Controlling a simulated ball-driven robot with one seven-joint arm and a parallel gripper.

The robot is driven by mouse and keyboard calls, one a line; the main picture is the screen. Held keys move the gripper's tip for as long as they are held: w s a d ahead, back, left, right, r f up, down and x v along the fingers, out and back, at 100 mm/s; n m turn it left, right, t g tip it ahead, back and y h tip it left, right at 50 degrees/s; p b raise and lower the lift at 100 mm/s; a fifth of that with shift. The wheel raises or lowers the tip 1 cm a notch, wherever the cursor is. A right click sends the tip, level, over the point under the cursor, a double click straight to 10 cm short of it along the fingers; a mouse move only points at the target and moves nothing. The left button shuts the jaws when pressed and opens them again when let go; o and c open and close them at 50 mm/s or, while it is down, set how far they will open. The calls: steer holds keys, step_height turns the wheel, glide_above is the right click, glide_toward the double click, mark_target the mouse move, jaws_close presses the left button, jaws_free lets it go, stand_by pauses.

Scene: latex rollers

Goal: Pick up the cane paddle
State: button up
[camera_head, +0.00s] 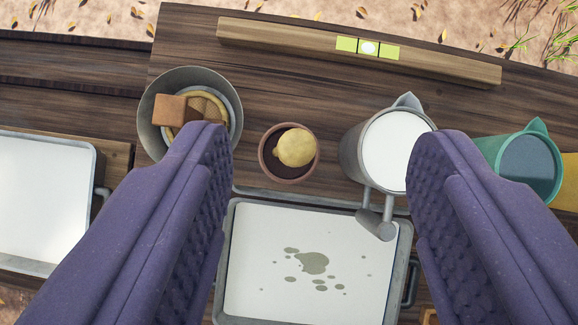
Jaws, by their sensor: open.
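My gripper (325,140) is open and empty, its two purple ridged fingers wide apart above the table. I cannot pick out the cane paddle for sure. A round tan piece with a woven-looking pattern (207,108) lies in a grey bowl (150,137) at the upper left, partly covered by a brown block (169,110). It may be the paddle, but no handle shows. The left fingertip overlaps the bowl's lower right in the picture.
Between the fingers are a small brown bowl (269,160) with a yellow ball (296,147), a grey jug of white liquid (351,150) and a spotted white tray (255,235). A green jug (548,145) stands right, another tray (40,200) left, a wooden spirit level (290,40) behind.

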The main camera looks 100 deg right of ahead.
mark_target(295, 149)
step_height(295, 149, down, 9)
steer(key=g+p, duration=0.3)
steer(key=p, duration=0.3)
steer(key=shift+y, duration=0.3)
steer(key=p+x, duration=0.1)
steer(key=x, duration=0.5)
steer(key=shift+s+f, duration=0.1)
steer(key=shift+f, duration=0.6)
steer(key=c, duration=1.1)
